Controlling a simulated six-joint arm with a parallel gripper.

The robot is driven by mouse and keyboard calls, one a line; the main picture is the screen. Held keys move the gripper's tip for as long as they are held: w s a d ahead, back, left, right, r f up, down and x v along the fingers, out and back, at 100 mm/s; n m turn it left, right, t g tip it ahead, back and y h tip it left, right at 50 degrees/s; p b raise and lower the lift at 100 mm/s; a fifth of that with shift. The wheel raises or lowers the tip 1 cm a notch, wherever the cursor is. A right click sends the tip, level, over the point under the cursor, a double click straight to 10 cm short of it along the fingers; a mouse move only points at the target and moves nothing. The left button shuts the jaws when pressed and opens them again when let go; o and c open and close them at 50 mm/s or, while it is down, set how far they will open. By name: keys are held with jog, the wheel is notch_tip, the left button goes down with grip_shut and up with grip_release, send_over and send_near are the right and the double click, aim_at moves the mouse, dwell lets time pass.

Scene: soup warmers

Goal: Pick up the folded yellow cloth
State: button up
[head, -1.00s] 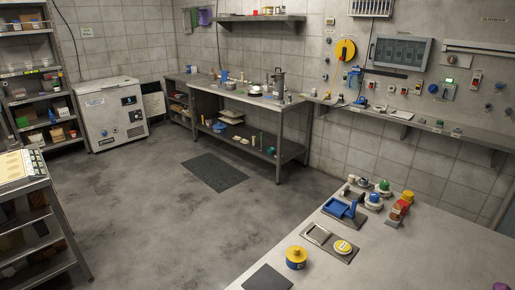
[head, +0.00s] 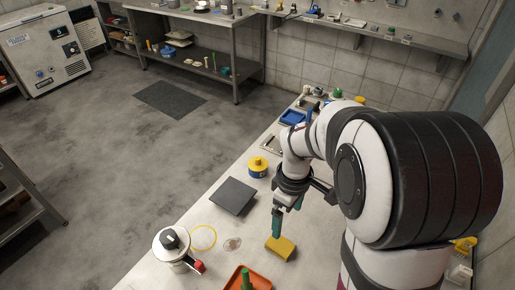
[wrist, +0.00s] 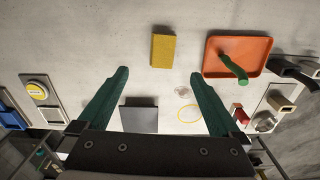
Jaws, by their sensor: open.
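The folded yellow cloth (head: 281,247) lies on the pale worktop as a small, thick rectangle, just in front of my gripper in the head view. In the wrist view the yellow cloth (wrist: 163,50) lies beyond the green fingertips, roughly centred between them. My gripper (head: 286,218) points down with its fingers apart and nothing between them. It also shows in the wrist view (wrist: 159,74). The cloth is apart from both fingers there. The exact height of the fingertips above the worktop is hard to tell.
An orange tray (wrist: 216,66) with a green-handled thing stands close right of the cloth in the wrist view. A dark square plate (head: 233,196), a yellow-and-blue pot (head: 258,167) and a white lidded pot (head: 172,248) stand nearby. Worktop around the cloth is bare.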

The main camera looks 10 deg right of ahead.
aim_at(281, 243)
jog(key=f, duration=1.2)
jog(key=shift+a+f, duration=0.35)
jog(key=c, duration=1.4)
